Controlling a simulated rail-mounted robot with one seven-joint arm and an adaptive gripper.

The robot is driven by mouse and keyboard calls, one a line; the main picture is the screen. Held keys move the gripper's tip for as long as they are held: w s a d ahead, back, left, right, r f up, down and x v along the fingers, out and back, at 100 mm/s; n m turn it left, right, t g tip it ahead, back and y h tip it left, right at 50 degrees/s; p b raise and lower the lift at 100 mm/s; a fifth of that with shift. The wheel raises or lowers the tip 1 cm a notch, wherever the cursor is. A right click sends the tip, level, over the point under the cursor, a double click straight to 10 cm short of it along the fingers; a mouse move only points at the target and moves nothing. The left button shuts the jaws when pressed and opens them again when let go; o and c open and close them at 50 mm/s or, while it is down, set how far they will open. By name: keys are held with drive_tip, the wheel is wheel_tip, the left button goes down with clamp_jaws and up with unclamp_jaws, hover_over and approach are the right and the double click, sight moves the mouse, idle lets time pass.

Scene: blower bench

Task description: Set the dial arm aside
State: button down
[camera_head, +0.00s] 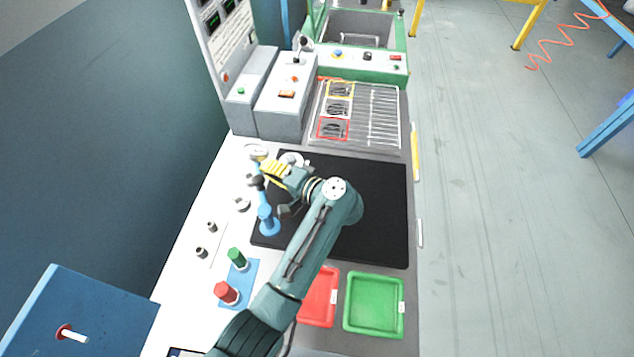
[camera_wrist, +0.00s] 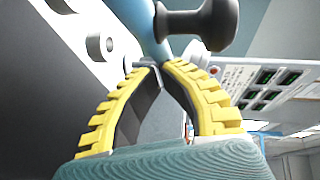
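The dial arm (camera_head: 267,218) is a blue stand with a post and black knobs, at the left edge of the black mat. A round dial (camera_head: 257,152) shows near its upper end. In the wrist view its blue post (camera_wrist: 148,30) comes down to my fingertips, with a black knob (camera_wrist: 205,22) beside it. My gripper (camera_head: 264,171) has yellow ribbed fingers and is at the upper part of the dial arm. In the wrist view its fingertips (camera_wrist: 160,66) come nearly together at the blue post and appear shut on it. The exact contact is partly hidden.
The black mat (camera_head: 375,220) is mostly bare right of my arm. A red tray (camera_head: 318,300) and a green tray (camera_head: 374,304) lie at the near end. Green (camera_head: 237,258) and red (camera_head: 226,293) cylinders stand on the left. A wire rack (camera_head: 372,115) and grey boxes (camera_head: 287,95) stand beyond.

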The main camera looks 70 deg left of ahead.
drive_tip(key=shift+s+a+r+p, duration=0.1)
drive_tip(key=shift+s+a+p, duration=0.15)
drive_tip(key=shift+s+p, duration=0.4)
drive_tip(key=shift+s, duration=0.1)
drive_tip(key=w, duration=0.1)
drive_tip(key=w+b, duration=0.1)
drive_tip(key=w, duration=0.1)
drive_tip(key=w+b, duration=0.1)
drive_tip(key=shift+w+r, duration=0.3)
drive_tip(key=shift+r, duration=0.1)
drive_tip(key=v, duration=0.3)
drive_tip(key=w+v, duration=0.1)
drive_tip(key=v, duration=0.1)
drive_tip(key=a+v, duration=0.1)
drive_tip(key=v, duration=0.2)
drive_tip(key=shift+w+d+r+p, duration=0.15)
drive_tip(key=shift+w+r+p, duration=0.1)
drive_tip(key=shift+w+p, duration=0.15)
drive_tip(key=shift+w+d, duration=0.1)
drive_tip(key=shift+d, duration=0.1)
